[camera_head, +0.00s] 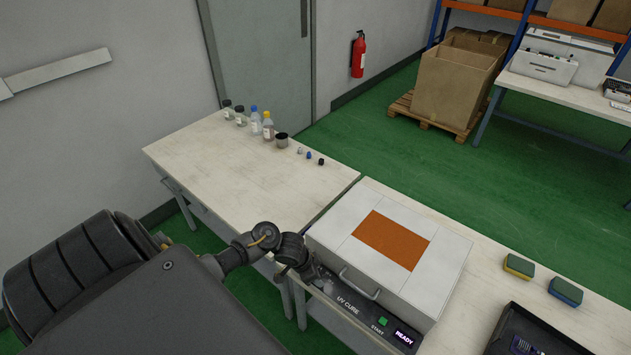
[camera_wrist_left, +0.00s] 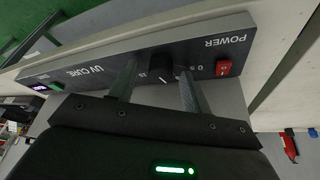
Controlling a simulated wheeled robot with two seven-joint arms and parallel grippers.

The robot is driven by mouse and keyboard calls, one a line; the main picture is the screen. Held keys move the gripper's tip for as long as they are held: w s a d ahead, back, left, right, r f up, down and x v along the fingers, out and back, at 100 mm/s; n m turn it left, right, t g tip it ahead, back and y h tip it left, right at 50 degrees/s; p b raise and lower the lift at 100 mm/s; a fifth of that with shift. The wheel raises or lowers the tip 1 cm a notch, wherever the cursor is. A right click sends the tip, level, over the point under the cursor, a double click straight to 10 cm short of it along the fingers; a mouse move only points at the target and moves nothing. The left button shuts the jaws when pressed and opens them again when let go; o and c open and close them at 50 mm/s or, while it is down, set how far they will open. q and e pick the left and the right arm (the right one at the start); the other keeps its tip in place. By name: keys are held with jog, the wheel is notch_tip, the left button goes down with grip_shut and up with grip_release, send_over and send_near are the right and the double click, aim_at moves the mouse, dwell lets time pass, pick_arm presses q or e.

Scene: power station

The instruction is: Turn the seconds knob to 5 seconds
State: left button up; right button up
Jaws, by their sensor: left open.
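The UV cure box shows in the head view with a dark front panel (camera_head: 345,305). The same panel (camera_wrist_left: 95,68) fills the upper part of the left wrist view, upside down. The black seconds knob (camera_wrist_left: 161,64) has a white pointer line and small numbers around it, only partly readable. My left gripper (camera_wrist_left: 159,72) is open, with one finger on each side of the knob. I cannot tell whether the fingers touch it. In the head view my left gripper (camera_head: 305,272) is at the panel's left end and hides the knob. My right gripper is not in view.
A red power switch (camera_wrist_left: 228,67) sits beside the knob. A green start button (camera_head: 383,321) and a READY display (camera_head: 404,337) are at the panel's other end. A metal handle (camera_head: 360,285) is on the box front. Bottles and sponges stand farther off on the tables.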

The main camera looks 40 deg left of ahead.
pick_arm(q)
jog(key=v, duration=1)
jog(key=shift+r, duration=0.4)
jog(key=shift+s, duration=0.15)
